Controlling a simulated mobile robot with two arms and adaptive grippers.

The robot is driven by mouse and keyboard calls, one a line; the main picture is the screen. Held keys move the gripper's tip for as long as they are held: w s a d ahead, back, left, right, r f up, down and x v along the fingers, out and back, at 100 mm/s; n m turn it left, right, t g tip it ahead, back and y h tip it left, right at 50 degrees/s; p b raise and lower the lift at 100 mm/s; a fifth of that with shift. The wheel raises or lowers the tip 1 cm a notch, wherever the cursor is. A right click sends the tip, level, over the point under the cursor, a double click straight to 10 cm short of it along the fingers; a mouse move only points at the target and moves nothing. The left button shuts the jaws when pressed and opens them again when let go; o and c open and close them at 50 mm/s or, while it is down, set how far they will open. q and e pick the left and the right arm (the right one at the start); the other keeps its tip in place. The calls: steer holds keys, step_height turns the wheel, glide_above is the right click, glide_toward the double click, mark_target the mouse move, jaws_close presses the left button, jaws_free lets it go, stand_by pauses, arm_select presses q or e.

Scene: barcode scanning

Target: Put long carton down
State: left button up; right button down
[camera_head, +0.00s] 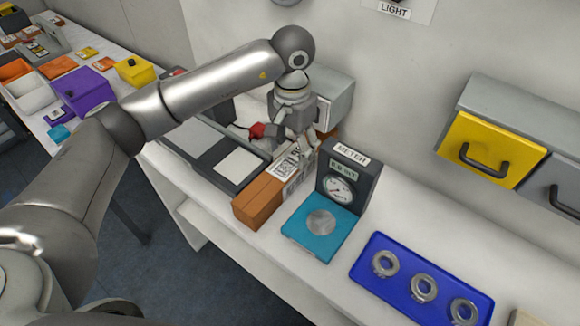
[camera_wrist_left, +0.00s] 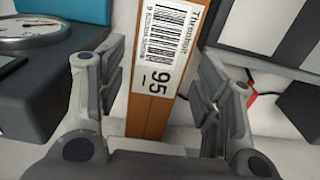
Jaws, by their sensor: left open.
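The long carton (camera_head: 258,202) is orange-brown with a white barcode label and lies on the white table, between the dark flat device and the meter. In the left wrist view the carton (camera_wrist_left: 150,118) runs up from between my fingers, its label showing a barcode and "95". My left gripper (camera_head: 296,143) is over the carton's far part. In the left wrist view its fingers (camera_wrist_left: 160,85) are open, one on each side of the carton, with gaps visible. The carton's far end is partly hidden by the gripper. My right gripper is not in view.
A meter (camera_head: 340,188) with a teal plate (camera_head: 307,243) stands close beside the carton. A dark flat device (camera_head: 190,140) is on the other side. A blue tray (camera_head: 365,282) with several metal rings lies to the right. A red item (camera_head: 257,131) is near the gripper.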

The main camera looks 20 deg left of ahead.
mark_target(290, 161)
arm_select(q)
steer(key=shift+s+f+p, duration=0.1)
steer(key=shift+f+p, duration=0.3)
steer(key=shift+f, duration=0.15)
step_height(290, 161, down, 3)
steer(key=shift+a+f+p, duration=0.15)
steer(key=shift+p, duration=0.6)
steer(key=shift+f, duration=0.55)
jaws_close()
steer(key=shift+r, duration=0.1)
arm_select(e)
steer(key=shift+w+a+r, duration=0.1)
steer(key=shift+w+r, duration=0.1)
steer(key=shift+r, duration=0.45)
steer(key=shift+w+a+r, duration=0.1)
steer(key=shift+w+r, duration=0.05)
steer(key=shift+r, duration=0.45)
